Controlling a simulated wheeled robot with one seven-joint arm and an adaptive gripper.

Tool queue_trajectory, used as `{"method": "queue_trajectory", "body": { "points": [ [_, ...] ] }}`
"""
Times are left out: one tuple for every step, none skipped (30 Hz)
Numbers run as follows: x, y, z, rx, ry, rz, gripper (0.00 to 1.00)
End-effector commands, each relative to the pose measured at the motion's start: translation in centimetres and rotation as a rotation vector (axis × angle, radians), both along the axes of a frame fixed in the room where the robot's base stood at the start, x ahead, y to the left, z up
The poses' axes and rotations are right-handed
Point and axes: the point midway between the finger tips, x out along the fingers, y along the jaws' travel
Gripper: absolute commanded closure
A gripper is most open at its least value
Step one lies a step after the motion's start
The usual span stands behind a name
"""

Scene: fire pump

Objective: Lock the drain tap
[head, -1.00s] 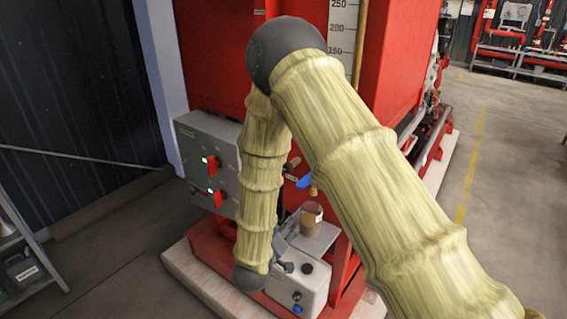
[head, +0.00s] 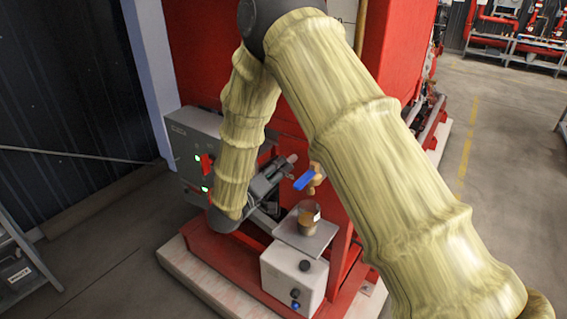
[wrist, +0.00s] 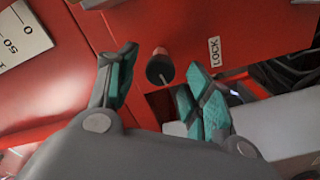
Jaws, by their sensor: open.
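The drain tap (head: 314,180) has a brass body and a blue lever (head: 304,179), and stands out from the red frame above a small shelf. My gripper (head: 283,168) is open and empty just left of the tap. In the wrist view, the open fingers (wrist: 160,90) spread around the line of a small reddish cylinder (wrist: 160,66) with a dark end, which sits on the red panel beyond the fingertips. That cylinder also shows in the head view (head: 291,158). A white LOCK label (wrist: 215,52) is right of it. The tap's blue lever is not visible in the wrist view.
A white box (head: 290,277) with knobs is below. A grey control box (head: 188,135) with red switches is at left, partly behind my arm. Floor at right is clear.

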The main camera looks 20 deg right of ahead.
Motion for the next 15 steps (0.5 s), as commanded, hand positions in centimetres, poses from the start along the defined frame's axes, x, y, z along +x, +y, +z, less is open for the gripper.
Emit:
{"method": "queue_trajectory", "body": {
  "points": [
    [0.4,-0.6,0.2,0.001,0.001,-0.002,0.49],
    [0.6,-0.9,0.2,0.002,0.000,-0.002,0.49],
    [1.0,-1.2,0.2,0.001,0.000,-0.001,0.49],
    [1.2,-1.4,0.2,0.001,0.000,-0.001,0.49],
    [1.4,-1.6,0.2,0.001,0.000,0.001,0.49],
    [1.5,-1.8,0.1,0.001,0.001,0.001,0.49],
    [1.6,-2.0,0.1,0.001,0.001,0.001,0.49],
    [1.7,-2.1,0.0,0.001,0.001,0.001,0.49],
    [1.9,-2.3,0.0,0.001,0.001,0.001,0.49],
    [1.9,-2.3,0.0,0.001,0.001,0.001,0.49],
    [2.0,-2.4,0.0,0.001,0.001,0.001,0.49],
    [2.0,-2.5,0.0,0.001,0.001,0.002,0.49],
    [2.0,-2.5,-0.1,0.001,0.001,0.002,0.49],
    [2.1,-2.5,-0.1,0.001,0.001,0.002,0.49],
    [2.1,-2.5,-0.1,0.001,0.001,0.002,0.49]
  ]
}}
